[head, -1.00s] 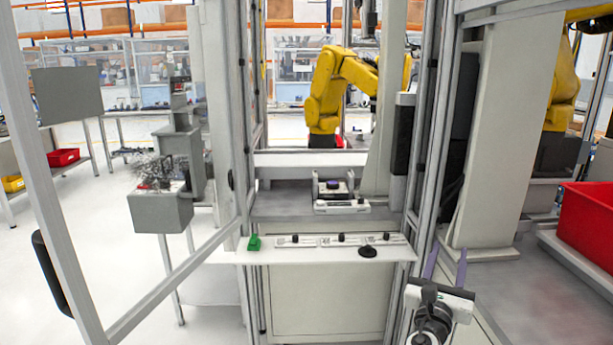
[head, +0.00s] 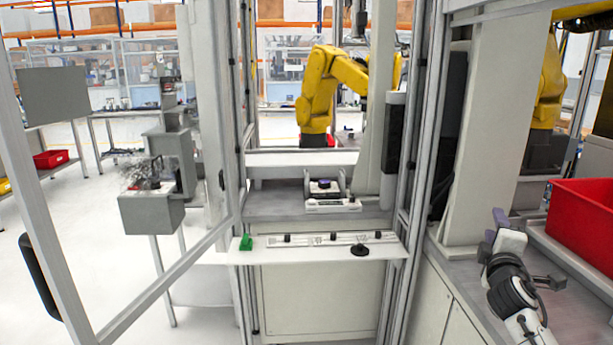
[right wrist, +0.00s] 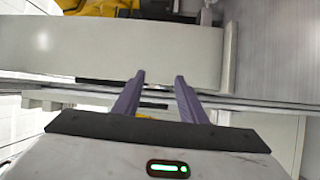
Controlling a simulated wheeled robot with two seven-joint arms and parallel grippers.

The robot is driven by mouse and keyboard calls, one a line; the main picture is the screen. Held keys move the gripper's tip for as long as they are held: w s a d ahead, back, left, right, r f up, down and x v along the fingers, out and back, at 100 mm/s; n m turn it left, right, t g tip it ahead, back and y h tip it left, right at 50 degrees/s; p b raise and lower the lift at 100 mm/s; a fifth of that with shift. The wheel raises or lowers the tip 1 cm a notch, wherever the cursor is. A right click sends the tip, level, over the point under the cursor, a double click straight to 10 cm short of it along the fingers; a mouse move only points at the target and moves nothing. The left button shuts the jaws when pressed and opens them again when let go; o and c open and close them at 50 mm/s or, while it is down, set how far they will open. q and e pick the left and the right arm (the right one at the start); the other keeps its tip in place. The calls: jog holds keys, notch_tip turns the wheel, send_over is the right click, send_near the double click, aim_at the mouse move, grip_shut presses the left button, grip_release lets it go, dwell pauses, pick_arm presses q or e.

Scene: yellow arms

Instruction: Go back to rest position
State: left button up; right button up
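My right gripper (head: 494,227) is at the lower right of the head view, in front of the beige pillar (head: 478,130) and left of the red bin (head: 583,225). In the right wrist view my right gripper (right wrist: 160,76) shows two purple fingers, parallel and apart, with nothing between them. The gripper is open and empty. My left gripper is in neither view.
A grey counter (head: 570,300) lies under my right arm. Open floor lies left.

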jog(key=w+a+f+m+y, duration=0.2)
jog(key=a+f+m+y, duration=0.35)
jog(key=a+m, duration=0.35)
jog(key=s+a+f+g+y, duration=0.1)
jog(key=s+a+f, duration=0.2)
jog(key=s+f, duration=0.35)
jog(key=s+a+f+g+y, duration=0.1)
jog(key=s+a+f+y, duration=0.2)
jog(key=f, duration=0.6)
jog(key=s+a+f+g, duration=0.2)
jog(key=s+a+f, duration=0.2)
jog(key=s, duration=0.7)
jog(key=s+a+f+g, duration=0.2)
jog(key=s+a+f, duration=0.2)
jog(key=s+f, duration=0.3)
jog(key=s+a+f+m+g, duration=0.1)
jog(key=s+a+f, duration=0.4)
jog(key=s, duration=1.2)
jog(key=shift+s+f+g+y, duration=0.2)
jog(key=shift+f+g+y, duration=0.3)
jog(key=shift+f, duration=0.3)
